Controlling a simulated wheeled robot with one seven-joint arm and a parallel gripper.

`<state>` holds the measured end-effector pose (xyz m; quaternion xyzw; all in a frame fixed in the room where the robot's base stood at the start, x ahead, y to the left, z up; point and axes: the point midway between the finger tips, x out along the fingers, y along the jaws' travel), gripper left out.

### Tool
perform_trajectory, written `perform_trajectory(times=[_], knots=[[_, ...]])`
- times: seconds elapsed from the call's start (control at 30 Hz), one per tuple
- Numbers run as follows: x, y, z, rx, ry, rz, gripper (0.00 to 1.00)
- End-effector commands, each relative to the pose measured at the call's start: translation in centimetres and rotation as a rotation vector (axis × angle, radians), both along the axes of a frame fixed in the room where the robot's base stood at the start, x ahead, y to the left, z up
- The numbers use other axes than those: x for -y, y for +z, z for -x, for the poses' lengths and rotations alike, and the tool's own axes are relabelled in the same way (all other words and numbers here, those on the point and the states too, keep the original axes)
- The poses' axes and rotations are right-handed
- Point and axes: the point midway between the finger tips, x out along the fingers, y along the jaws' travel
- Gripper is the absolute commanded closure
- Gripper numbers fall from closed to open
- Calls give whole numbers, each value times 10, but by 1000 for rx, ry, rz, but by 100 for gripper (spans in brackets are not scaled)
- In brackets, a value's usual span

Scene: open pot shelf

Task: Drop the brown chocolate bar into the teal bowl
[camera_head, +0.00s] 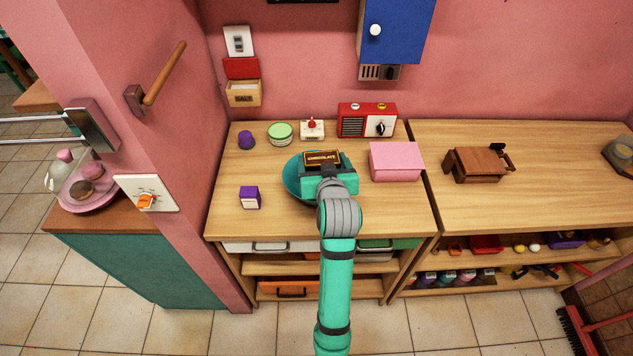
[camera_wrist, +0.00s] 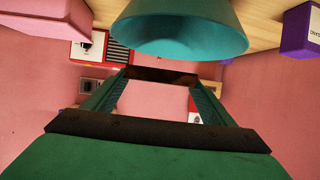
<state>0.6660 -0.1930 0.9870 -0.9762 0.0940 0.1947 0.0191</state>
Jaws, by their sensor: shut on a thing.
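The brown chocolate bar (camera_head: 322,158) shows its lettered face in the head view. My gripper (camera_head: 323,168) is shut on it. The teal bowl (camera_head: 292,178) sits on the wooden counter, partly hidden behind my gripper and arm. The bar appears over the bowl in the head view; its exact height above the rim is hard to tell. In the wrist view, the bowl (camera_wrist: 180,35) fills the top middle, apart from my fingers. A dark brown strip between the fingertips there looks like the bar (camera_wrist: 155,76).
A pink box (camera_head: 396,162) stands right of the bowl and a purple box (camera_head: 249,197) left of it. A red radio (camera_head: 367,121), a green-lidded tin (camera_head: 280,133) and a purple cup (camera_head: 246,140) stand behind.

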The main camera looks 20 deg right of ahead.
Motion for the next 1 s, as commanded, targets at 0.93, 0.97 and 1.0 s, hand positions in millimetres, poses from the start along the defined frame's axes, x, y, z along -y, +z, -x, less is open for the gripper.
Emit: perform_trajectory(times=[0.93, 0.97, 1.0], knots=[[0, -37, 0, 2, 0, 1, 1], [0, -37, 0, 2, 0, 1, 1], [0, -37, 0, 2, 0, 1, 1]])
